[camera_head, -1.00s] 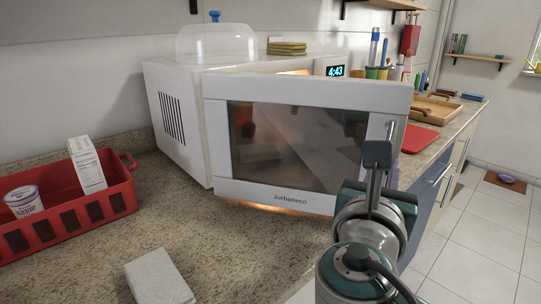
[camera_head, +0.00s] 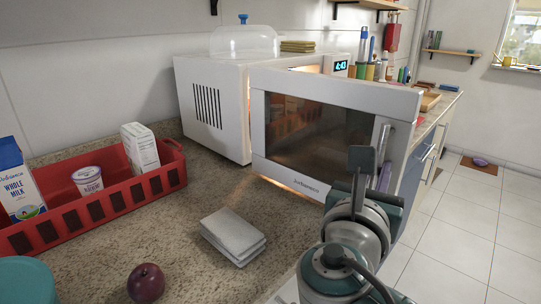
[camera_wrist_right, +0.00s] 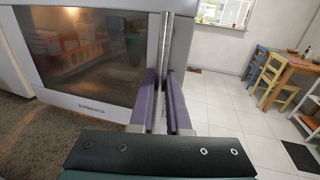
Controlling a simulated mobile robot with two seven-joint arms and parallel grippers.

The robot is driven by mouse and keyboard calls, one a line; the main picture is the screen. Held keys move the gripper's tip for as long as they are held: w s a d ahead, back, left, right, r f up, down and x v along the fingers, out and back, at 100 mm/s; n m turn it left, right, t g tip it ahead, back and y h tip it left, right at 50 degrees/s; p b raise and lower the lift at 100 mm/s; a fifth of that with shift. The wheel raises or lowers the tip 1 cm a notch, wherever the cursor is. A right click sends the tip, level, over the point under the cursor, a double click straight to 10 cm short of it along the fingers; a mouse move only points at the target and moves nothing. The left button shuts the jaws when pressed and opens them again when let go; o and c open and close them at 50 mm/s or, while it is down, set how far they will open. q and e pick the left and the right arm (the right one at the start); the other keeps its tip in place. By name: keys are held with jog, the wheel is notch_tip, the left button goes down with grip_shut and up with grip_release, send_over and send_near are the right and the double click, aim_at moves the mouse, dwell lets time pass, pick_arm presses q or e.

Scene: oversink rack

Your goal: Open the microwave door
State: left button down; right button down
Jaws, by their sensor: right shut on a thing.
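The white microwave (camera_head: 210,105) stands on the granite counter with its lit clock reading 4:43. Its door (camera_head: 335,95) is ajar, swung out toward me, and warm light shows from inside. My right gripper (camera_head: 372,175) is at the vertical metal door handle (camera_head: 383,142). In the right wrist view the purple fingers (camera_wrist_right: 162,105) are shut around the handle (camera_wrist_right: 163,65), one on each side. The microwave's interior is mostly hidden behind the door. My left gripper is not in view.
A red basket (camera_head: 110,200) with a milk carton, a yogurt cup and a white box stands at left. Folded white cloths (camera_head: 233,232) and a plum (camera_head: 146,282) lie on the counter. Floor space is clear at right, with a table and chairs (camera_wrist_right: 285,75) beyond.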

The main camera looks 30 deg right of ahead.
jog(key=c, duration=0.9)
grip_release()
jog(key=v, duration=1)
jog(key=shift+b, duration=0.4)
